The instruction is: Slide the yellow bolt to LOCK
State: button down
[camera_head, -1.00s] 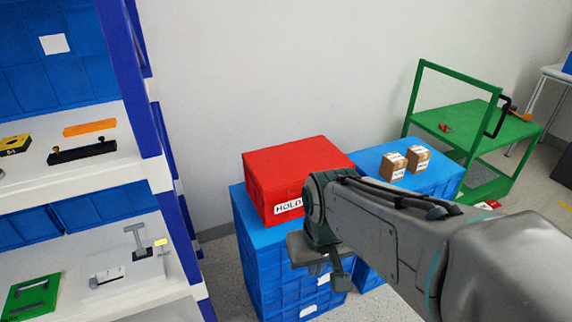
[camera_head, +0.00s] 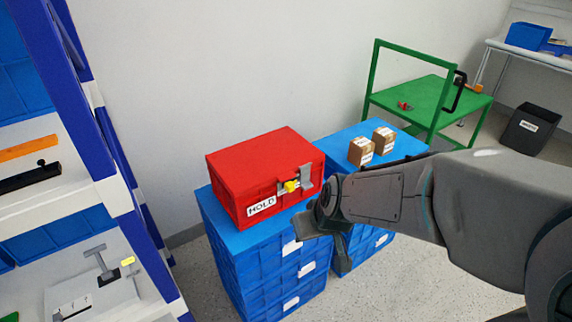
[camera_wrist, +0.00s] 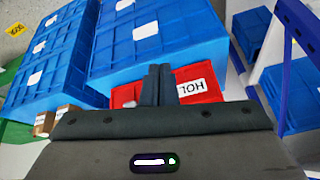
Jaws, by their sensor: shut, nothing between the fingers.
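The yellow bolt (camera_head: 291,186) is a small yellow knob in a grey metal latch on the front of the red box (camera_head: 240,170). The latch has a grey bracket (camera_head: 307,183) to the right of the knob. No LOCK marking is readable. My gripper (camera_head: 341,252) is below and right of the bolt, apart from it, beside the blue crates. In the wrist view my gripper (camera_wrist: 157,85) has its two fingers together, with nothing held. They partly cover the red box (camera_wrist: 205,75) there, and I cannot make out the bolt.
Blue crates (camera_head: 265,275) carry the red box, and a blue stack (camera_head: 405,146) behind holds two small cartons (camera_head: 361,151). A white and blue shelf (camera_head: 110,200) stands at left. A green cart (camera_head: 420,108) is at back right. Floor is free in front.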

jog(key=w+a+f+n+t, duration=0.3)
jog(key=w+a+f, duration=0.2)
jog(key=a, duration=0.3)
jog(key=n+t+h, duration=0.6)
jog(key=n+t, duration=0.3)
jog(key=t, duration=0.1)
send_near(284, 186)
jog(key=w+a, duration=0.2)
jog(key=w+d, duration=0.2)
jog(key=w, duration=0.1)
jog(key=shift+d, duration=0.25)
jog(key=shift+w+d, duration=0.25)
jog(key=shift+d, duration=0.15)
